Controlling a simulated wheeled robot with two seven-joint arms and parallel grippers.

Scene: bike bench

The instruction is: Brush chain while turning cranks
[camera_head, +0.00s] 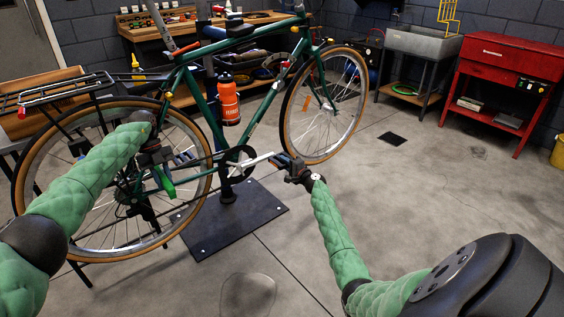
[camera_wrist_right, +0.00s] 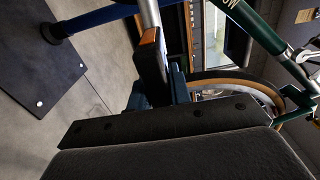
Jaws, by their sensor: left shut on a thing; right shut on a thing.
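The green bike (camera_head: 202,105) stands clamped in a stand. Its silver crank arm (camera_head: 256,160) points right from the dark chainring (camera_head: 238,157). My right gripper (camera_head: 287,163) is shut on the pedal at the crank's end. In the right wrist view the black pedal with an orange reflector (camera_wrist_right: 149,37) lies between my blue fingers (camera_wrist_right: 158,92). My left gripper (camera_head: 160,158) is shut on the green-handled brush (camera_head: 165,181), beside the rear wheel. The chain (camera_head: 190,163) runs from the chainring toward the rear hub. Whether the bristles touch the chain is too small to tell.
The stand's dark base plate (camera_head: 230,215) lies on the floor below. An orange bottle (camera_head: 228,101) sits on the frame. Behind are a wooden workbench (camera_head: 155,31), a grey sink (camera_head: 424,41) and a red cabinet (camera_head: 492,58). The floor at right is mostly clear.

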